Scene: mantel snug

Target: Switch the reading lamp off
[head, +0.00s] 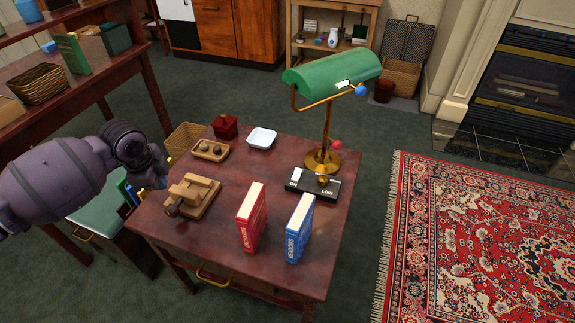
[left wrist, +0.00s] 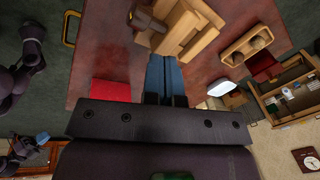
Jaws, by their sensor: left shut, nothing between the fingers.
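The reading lamp (head: 331,69) has a green shade on a brass stem and round brass base, at the back right of the small table. A blue knob (head: 360,90) hangs by the shade and a red knob (head: 337,144) sits low by the stem. A black box (head: 330,190) with white labels and a brass knob (head: 323,180) lies before the base. I cannot tell if the lamp is lit. My left gripper (head: 154,172) is at the table's left edge, away from the lamp. Its fingers (left wrist: 165,74) are shut and empty in the left wrist view.
On the table (head: 185,247) stand a red book (head: 251,218), a blue book (head: 299,228), a wooden block piece (head: 193,195), a small wooden tray (head: 211,150), a red box (head: 225,126) and a white dish (head: 261,138). A desk (head: 100,55) is at left. Part of my other arm (left wrist: 22,75) shows in the wrist view.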

